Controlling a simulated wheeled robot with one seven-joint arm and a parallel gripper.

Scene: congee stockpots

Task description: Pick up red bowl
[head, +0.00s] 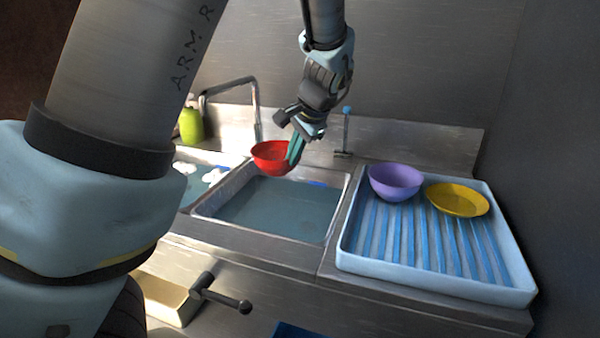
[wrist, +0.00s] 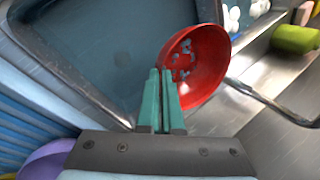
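The red bowl (head: 270,156) shows at the back of the water-filled sink basin, its open side up. In the wrist view the red bowl (wrist: 205,62) has several small pale bits inside. My gripper (head: 295,148) is at the bowl's right rim. In the wrist view my gripper (wrist: 161,75) has its two green fingers close together, with the bowl's rim between them. The fingers hide a small part of the rim. I cannot tell how high the bowl is above the water.
The basin (head: 277,205) holds greyish water. A faucet (head: 254,105) and a green bottle (head: 191,126) stand behind, to the left. At right, a pale drying tray (head: 430,288) with blue slats holds a purple bowl (head: 395,181) and a yellow plate (head: 457,199).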

